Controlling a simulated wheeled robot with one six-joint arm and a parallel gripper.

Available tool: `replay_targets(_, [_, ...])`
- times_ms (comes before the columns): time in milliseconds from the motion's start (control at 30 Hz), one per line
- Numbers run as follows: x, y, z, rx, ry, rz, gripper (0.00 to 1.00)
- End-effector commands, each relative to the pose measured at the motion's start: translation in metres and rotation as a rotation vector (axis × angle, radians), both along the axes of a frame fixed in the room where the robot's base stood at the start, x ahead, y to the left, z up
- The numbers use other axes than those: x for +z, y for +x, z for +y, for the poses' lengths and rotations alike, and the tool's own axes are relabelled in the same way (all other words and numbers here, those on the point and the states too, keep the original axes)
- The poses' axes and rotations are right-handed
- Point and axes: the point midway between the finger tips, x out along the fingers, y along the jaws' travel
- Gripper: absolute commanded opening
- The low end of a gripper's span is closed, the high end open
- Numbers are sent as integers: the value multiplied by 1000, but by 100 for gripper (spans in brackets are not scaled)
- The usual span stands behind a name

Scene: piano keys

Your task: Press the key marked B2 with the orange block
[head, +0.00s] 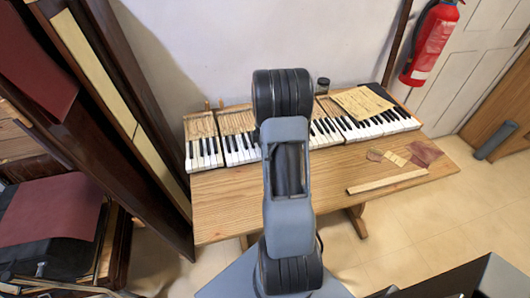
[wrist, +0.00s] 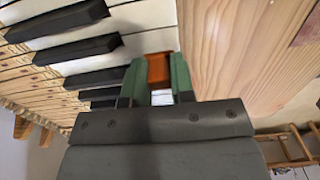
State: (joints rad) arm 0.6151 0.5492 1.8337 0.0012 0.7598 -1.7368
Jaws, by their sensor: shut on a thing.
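In the wrist view my gripper (wrist: 159,78), with green fingers, is shut on the orange block (wrist: 158,68). The block's far end sticks out a little beyond the fingertips. The block is over the front part of the white keys (wrist: 150,42), beside the wooden table edge; I cannot tell whether it touches a key. The keyboard (head: 380,125) shows in the head view along the back of the table, in several sections. My arm hides its middle, and my gripper and the block are hidden there. No key marking such as B2 is readable.
The wooden table (head: 225,200) is clear in front of the keys at the left. A wooden strip (head: 388,181) and small flat pieces (head: 395,158) lie at the right. Papers (head: 360,102) rest on the keyboard, with a dark jar (head: 322,86) behind. Tall dark panels (head: 130,110) stand at the left.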

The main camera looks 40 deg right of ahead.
Motion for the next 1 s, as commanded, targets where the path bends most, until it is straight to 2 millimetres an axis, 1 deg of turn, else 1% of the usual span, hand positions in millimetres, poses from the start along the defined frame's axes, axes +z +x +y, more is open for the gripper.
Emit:
replay_targets(800, [65, 0, 0, 0, -1, -2, 4])
replay_targets(1000, [69, 0, 0, 0, 0, -1, 4])
